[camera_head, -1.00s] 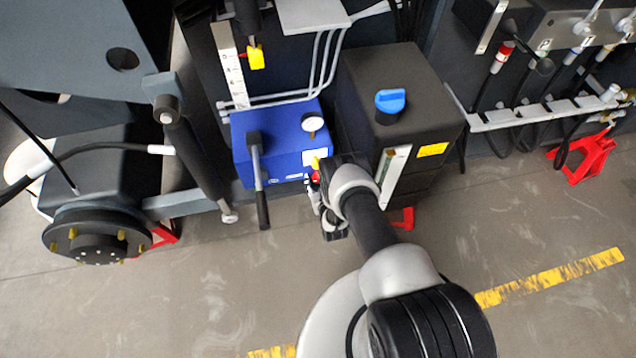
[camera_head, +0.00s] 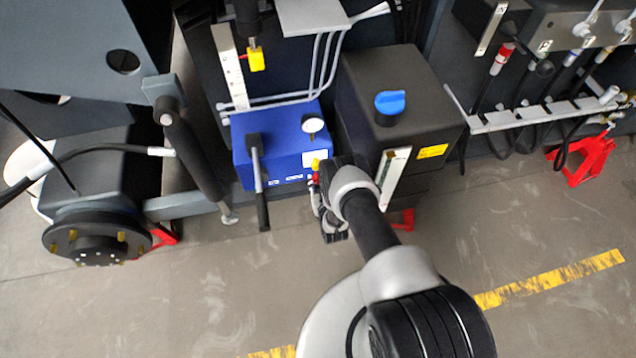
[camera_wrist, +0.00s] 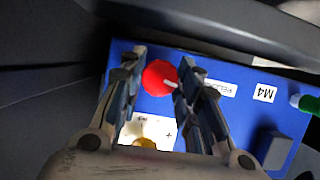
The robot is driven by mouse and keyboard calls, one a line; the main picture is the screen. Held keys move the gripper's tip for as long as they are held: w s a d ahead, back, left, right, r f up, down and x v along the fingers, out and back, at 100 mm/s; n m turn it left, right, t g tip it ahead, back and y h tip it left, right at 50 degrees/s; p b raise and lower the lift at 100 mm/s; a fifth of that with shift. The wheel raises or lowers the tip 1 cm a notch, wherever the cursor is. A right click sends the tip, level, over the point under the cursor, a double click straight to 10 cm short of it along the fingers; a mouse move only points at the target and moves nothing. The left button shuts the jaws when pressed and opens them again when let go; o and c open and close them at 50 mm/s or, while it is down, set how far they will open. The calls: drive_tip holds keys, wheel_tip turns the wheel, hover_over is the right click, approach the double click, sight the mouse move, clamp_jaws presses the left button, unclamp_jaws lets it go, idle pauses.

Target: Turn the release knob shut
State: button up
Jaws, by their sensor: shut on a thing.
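The release knob (camera_wrist: 158,78) is round and red with a white pointer line, on the front of the blue pump box (camera_wrist: 232,108). In the wrist view the line points right and slightly down, towards a partly covered label. My gripper (camera_wrist: 161,80) has its two fingers on either side of the knob and is shut on it. In the head view the blue box (camera_head: 278,140) stands at the middle, with my gripper (camera_head: 318,182) at its lower right front. There the knob is mostly hidden by my wrist.
A black lever (camera_head: 257,185) hangs at the box's front left. A gauge (camera_head: 312,123) sits on top. A black tank (camera_head: 400,85) with a blue cap stands close at the right. In the wrist view a white plate and yellow part (camera_wrist: 143,142) lie below the knob.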

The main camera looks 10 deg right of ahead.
drive_tip(key=m+y, duration=0.1)
drive_tip(key=m, duration=0.1)
drive_tip(key=m+y, duration=0.1)
drive_tip(key=m, duration=0.1)
drive_tip(key=shift+d+f+y, duration=0.1)
drive_tip(key=shift+d+y, duration=0.05)
drive_tip(key=shift+y, duration=0.15)
drive_tip(key=m+y, duration=0.2)
drive_tip(key=m, duration=0.1)
drive_tip(key=shift+s+t, duration=0.1)
drive_tip(key=shift+t, duration=0.3)
drive_tip(key=shift+m, duration=0.3)
drive_tip(key=o, duration=1.1)
drive_tip(key=shift+c, duration=0.2)
drive_tip(key=v, duration=1.1)
drive_tip(key=shift+s+d, duration=0.3)
drive_tip(key=shift+s, duration=0.1)
